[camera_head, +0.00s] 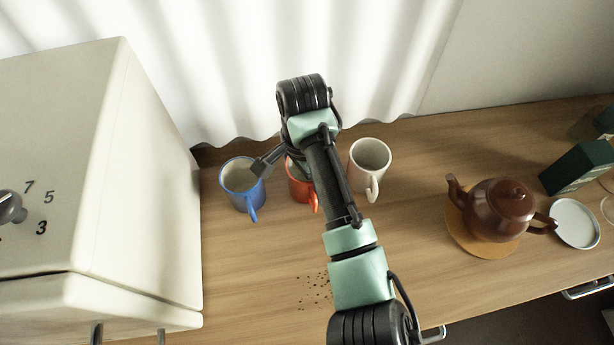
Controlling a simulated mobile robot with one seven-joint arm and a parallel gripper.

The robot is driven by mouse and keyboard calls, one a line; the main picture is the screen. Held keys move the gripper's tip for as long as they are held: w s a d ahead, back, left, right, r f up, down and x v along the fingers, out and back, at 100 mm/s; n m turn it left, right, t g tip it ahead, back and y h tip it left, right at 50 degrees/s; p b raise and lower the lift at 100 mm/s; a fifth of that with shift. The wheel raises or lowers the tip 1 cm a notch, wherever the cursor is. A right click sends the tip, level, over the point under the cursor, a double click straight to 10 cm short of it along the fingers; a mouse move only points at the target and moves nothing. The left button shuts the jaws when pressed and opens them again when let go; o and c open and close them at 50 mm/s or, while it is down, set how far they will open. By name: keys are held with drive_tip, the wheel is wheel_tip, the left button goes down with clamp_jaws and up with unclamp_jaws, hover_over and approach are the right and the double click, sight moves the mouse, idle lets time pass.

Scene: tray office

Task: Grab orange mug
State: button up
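The orange mug (299,192) stands on the wooden counter, between a blue mug (238,190) on its left and a white mug (362,178) on its right. My arm crosses in front and hides much of the orange mug's right side and rim. Its handle points toward the front. My gripper (284,163) is over the back of the orange mug. One dark finger is spread out to the left, its tip by the blue mug's rim. The other finger is mostly hidden behind my arm. The gripper looks open, and I see no grip on a mug.
A cream cabinet with a dial (130,200) stands close at the left. A brown teapot (497,209) on a round mat, a white dish (575,222) and a green box (577,168) are at the right. Dark crumbs (315,290) lie in front. A pale curtain hangs behind.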

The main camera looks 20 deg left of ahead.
drive_tip(key=shift+r, duration=0.1)
drive_tip(key=c, duration=1.3)
